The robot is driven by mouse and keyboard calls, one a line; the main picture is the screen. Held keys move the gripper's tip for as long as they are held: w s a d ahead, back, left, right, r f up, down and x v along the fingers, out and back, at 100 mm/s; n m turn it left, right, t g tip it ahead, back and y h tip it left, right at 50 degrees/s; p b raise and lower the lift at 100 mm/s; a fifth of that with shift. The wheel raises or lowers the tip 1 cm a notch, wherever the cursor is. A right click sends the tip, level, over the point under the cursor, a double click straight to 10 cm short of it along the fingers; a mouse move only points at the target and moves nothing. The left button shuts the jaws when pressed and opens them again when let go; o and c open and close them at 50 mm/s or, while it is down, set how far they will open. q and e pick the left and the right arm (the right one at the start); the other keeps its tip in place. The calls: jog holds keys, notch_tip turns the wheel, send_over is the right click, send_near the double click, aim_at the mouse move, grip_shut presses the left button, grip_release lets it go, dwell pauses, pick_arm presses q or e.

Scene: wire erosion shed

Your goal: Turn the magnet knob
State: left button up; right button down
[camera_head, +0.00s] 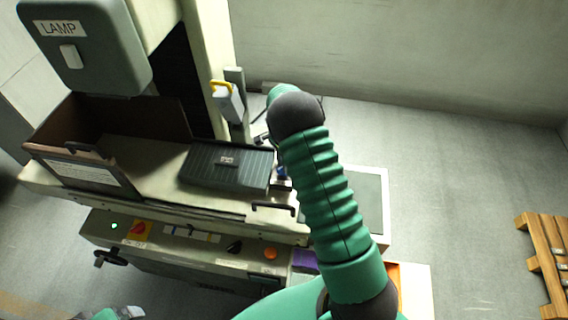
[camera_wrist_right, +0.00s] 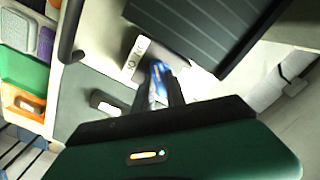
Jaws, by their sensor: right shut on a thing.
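The blue magnet knob (camera_wrist_right: 157,82) sits by a pale plate with I and O marks (camera_wrist_right: 137,55), at the edge of the dark ribbed magnetic chuck (camera_wrist_right: 195,30). My right gripper (camera_wrist_right: 158,92) is shut on the knob, one finger on each side. In the head view a bit of blue shows at the right end of the chuck (camera_head: 228,165), and my right arm hides most of the gripper. Only a small grey-green part of my left arm shows at the bottom left; its jaws cannot be made out.
The grey lamp box (camera_head: 85,50) and the open brown tank (camera_head: 100,150) stand left of the chuck. A front panel (camera_head: 190,255) with several controls runs below. A wooden pallet (camera_head: 545,255) lies far right; the floor between is clear.

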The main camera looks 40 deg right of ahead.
jog(key=c, duration=1.4)
grip_release()
jog(key=shift+w, duration=0.1)
jog(key=shift+o, duration=0.2)
notch_tip(320, 180, up, 17)
jog(key=b, duration=0.2)
jog(key=shift+f, duration=0.15)
jog(key=shift+f, duration=0.1)
jog(key=s+a+f+n+t+b, duration=0.1)
jog(key=s+a+f+n, duration=0.3)
jog(key=s+a+n, duration=0.4)
jog(key=s+a+f+n+t+b, duration=0.1)
jog(key=s+a+f+n, duration=0.4)
jog(key=a+n, duration=0.6)
jog(key=s+a+b, duration=0.1)
jog(key=s+a, duration=0.1)
jog(key=a, duration=0.1)
jog(key=shift+s+a+f+t, duration=0.15)
jog(key=shift+s+a+t, duration=0.15)
jog(key=shift+s+a, duration=0.1)
